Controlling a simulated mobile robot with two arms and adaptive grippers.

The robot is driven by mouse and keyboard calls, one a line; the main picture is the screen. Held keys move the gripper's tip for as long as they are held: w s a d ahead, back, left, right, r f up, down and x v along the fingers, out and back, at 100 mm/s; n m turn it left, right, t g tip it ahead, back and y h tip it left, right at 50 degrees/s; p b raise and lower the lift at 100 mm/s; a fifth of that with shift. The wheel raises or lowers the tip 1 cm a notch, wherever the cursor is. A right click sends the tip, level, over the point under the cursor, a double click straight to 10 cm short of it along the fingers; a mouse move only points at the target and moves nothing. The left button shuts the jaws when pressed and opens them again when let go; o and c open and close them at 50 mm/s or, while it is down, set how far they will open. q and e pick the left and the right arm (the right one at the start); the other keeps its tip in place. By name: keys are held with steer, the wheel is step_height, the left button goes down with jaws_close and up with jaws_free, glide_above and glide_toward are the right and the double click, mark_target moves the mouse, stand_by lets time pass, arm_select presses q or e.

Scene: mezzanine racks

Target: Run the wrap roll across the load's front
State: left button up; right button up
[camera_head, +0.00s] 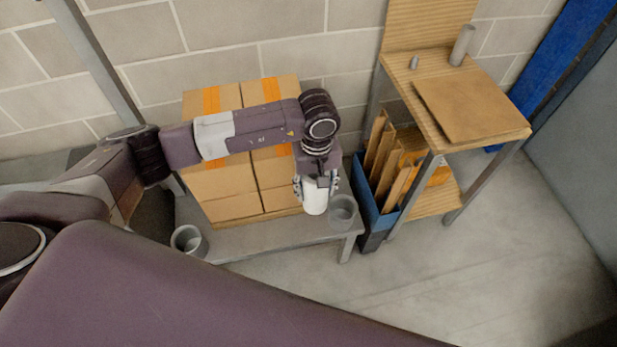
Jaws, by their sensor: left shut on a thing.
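The load (222,181) is a stack of brown boxes with orange tape, standing on a low grey table against the block wall. My left gripper (316,184) is shut on the white wrap roll (314,201) and holds it upright at the front right of the load. My left arm passes in front of the upper boxes and hides part of them. A grey cup-like holder (342,209) stands just right of the roll at the table's right end. A similar grey holder (187,239) stands at the table's front left. My right gripper is not in view.
The low table (262,237) has a narrow bare strip in front of the boxes. A blue bin (372,206) with flat cardboard pieces stands right of it. A wooden stand (489,134) holds a flat brown sheet (472,107). The floor (440,265) at front right is clear.

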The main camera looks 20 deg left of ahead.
arm_select(q)
steer(key=shift+w+a+f+b, duration=0.15)
steer(key=shift+w+a+f, duration=0.05)
steer(key=shift+w, duration=0.3)
steer(key=shift+w+a+f+b, duration=0.15)
steer(key=shift+w+a+f, duration=0.05)
steer(key=shift+w, duration=0.25)
steer(key=w+a, duration=0.1)
steer(key=w+a+b, duration=0.1)
steer(key=w, duration=0.1)
steer(key=shift+w+r, duration=0.1)
steer(key=shift+w, duration=0.05)
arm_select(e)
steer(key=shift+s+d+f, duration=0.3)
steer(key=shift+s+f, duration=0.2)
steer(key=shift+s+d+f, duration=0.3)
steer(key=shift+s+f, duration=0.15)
arm_select(q)
steer(key=shift+w+a+b, duration=0.2)
steer(key=shift+w+b, duration=0.05)
steer(key=shift+b, duration=0.05)
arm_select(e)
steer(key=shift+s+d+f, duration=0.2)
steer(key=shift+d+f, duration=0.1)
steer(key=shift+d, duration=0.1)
